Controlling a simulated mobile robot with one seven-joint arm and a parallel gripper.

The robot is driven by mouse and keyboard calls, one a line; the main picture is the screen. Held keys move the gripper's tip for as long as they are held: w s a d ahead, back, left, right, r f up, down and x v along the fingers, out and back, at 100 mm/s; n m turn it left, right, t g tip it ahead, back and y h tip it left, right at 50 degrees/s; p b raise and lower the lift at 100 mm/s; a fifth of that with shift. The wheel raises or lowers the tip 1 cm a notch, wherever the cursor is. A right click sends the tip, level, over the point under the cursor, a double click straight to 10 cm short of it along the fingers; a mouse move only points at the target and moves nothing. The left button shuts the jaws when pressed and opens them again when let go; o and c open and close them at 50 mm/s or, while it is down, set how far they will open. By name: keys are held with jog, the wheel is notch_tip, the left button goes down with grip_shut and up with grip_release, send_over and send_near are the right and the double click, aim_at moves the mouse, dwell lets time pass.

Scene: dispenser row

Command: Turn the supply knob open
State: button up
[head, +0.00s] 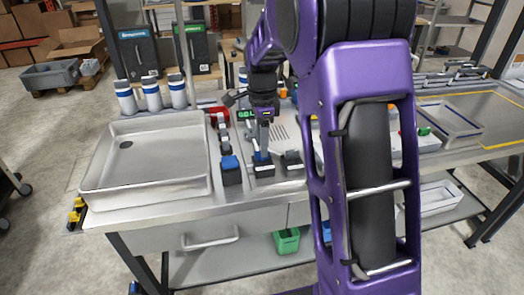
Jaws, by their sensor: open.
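My gripper (264,147) points down over the row of small dark blocks in the middle of the bench, its jaws open. A dark block (292,163) stands just right. A red part (219,115) sits behind, beside a green label (247,114). I cannot tell which of these is the supply knob. My purple arm hides the bench to the right.
A steel sink basin (145,183) fills the bench's left. Several white-and-blue bottles (152,95) stand behind it. A yellow-edged mat (485,115) and a blue-rimmed tray (450,120) lie at right. A green bin (287,241) is on the lower shelf. The bench's front strip is clear.

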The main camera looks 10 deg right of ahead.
jog(key=shift+f, duration=1.25)
grip_shut()
